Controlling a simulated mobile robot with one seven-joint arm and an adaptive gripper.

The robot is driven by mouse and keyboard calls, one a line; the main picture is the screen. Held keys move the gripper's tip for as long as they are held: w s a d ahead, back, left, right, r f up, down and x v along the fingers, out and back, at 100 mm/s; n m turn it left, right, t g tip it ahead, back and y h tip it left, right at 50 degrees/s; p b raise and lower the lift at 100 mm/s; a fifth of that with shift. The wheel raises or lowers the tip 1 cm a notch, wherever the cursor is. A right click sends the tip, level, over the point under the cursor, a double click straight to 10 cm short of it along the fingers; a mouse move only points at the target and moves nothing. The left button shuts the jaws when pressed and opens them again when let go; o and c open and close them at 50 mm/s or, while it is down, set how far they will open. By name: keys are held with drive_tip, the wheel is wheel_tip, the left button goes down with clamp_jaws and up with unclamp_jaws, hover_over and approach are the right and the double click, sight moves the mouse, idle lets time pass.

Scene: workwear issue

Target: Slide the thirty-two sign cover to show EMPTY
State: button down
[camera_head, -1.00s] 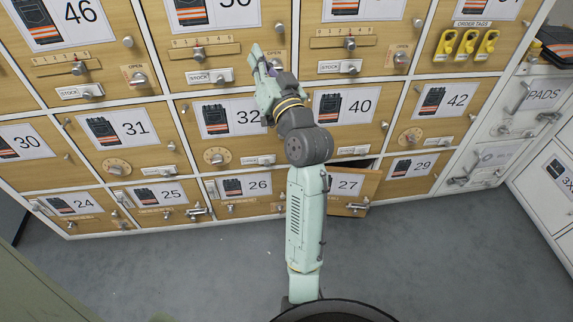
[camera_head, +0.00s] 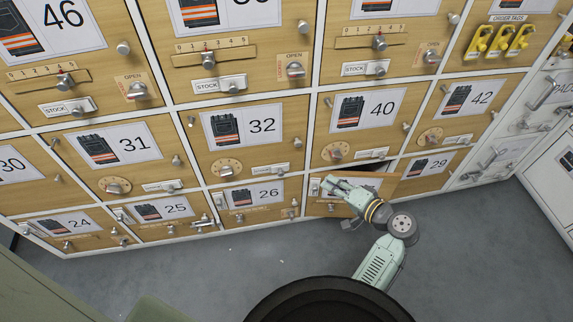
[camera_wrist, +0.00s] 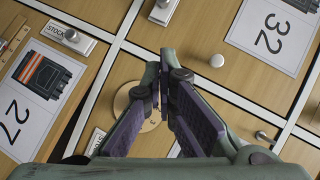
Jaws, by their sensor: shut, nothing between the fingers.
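Door 32 (camera_head: 218,152) is a shut wooden front in the middle of the head view. Its sign cover (camera_head: 264,169) is a small whitish slider low on the front, right of a round dial (camera_head: 227,169). Its lettering is too small to read. The 32 card also shows in the wrist view (camera_wrist: 272,35). My gripper (camera_head: 330,184) is away from that cover, lower and to the right, in front of door 27. In the wrist view my gripper (camera_wrist: 165,62) has its fingertips together with nothing between them.
Door 27 (camera_head: 388,188) hangs partly open beside my gripper, its card mostly hidden in the head view. A STOCK sign (camera_wrist: 68,35) shows at the wrist view's upper left. Knobs jut from several fronts. The grey floor (camera_head: 240,262) below the cabinet is clear.

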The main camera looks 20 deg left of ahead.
drive_tip(key=shift+w+a+f, duration=0.1)
drive_tip(key=shift+a+f, duration=0.05)
drive_tip(key=shift+a, duration=0.15)
drive_tip(key=p, duration=0.2)
approach(287, 168)
drive_tip(key=x, duration=0.4)
drive_tip(key=shift+w+a, duration=0.2)
drive_tip(key=shift+w, duration=0.35)
drive_tip(key=shift+s+a+f, duration=0.2)
drive_tip(key=shift+a, duration=0.3)
drive_tip(key=s+a, duration=0.2)
drive_tip(key=a, duration=0.1)
drive_tip(key=s+a, duration=0.1)
drive_tip(key=a, duration=0.1)
drive_tip(key=shift+s+a, duration=0.15)
drive_tip(key=shift+s, duration=0.15)
drive_tip(key=shift+r, duration=0.1)
